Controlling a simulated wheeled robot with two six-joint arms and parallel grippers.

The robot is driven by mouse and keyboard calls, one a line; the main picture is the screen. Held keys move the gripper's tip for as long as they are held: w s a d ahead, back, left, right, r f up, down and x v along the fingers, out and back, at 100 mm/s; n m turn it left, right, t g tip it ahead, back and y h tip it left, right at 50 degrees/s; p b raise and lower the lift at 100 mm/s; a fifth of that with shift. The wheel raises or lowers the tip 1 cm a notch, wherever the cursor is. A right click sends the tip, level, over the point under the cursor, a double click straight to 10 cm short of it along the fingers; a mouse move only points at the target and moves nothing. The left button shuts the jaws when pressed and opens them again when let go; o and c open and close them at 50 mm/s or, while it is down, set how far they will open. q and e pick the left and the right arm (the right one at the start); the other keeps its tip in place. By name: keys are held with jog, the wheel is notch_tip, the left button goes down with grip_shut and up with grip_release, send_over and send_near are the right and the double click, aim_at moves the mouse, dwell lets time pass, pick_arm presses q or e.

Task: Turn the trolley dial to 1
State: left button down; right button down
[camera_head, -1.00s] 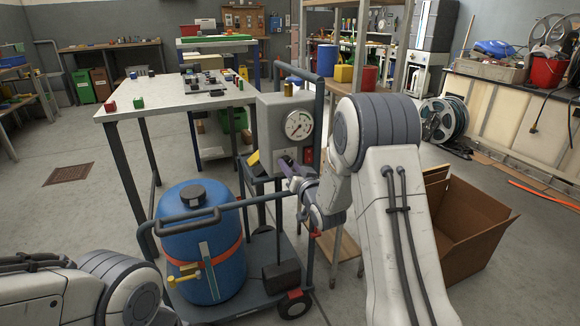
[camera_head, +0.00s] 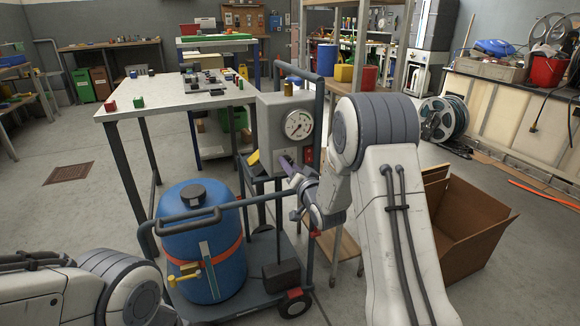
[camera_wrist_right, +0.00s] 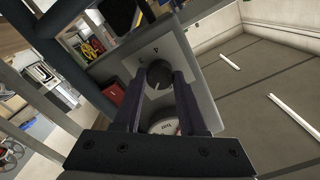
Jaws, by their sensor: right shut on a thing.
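The trolley's grey control box (camera_head: 270,142) carries a round white gauge (camera_head: 298,124) with a dial below it. In the right wrist view the dial is a dark round knob (camera_wrist_right: 158,74) on a light plate, with a 4 and what looks like a 3 printed near it. A small pale mark shows on the knob's lower part. My right gripper (camera_head: 287,165) reaches the box front from the right; in its wrist view its fingers (camera_wrist_right: 160,80) are shut on the knob, one on each side. A printed 1 cannot be made out.
The trolley carries a blue tank (camera_head: 203,250) with an orange band. A dark rail (camera_head: 230,203) runs in front of the box. A white table (camera_head: 165,94) stands behind on the left, an open cardboard box (camera_head: 470,222) on the right. Floor is clear at left.

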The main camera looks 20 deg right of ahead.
jog(key=shift+c, duration=2.3)
grip_release()
jog(key=s+p, duration=0.1)
jog(key=s, duration=0.9)
jog(key=shift+s+d, duration=0.2)
jog(key=shift+s, duration=0.1)
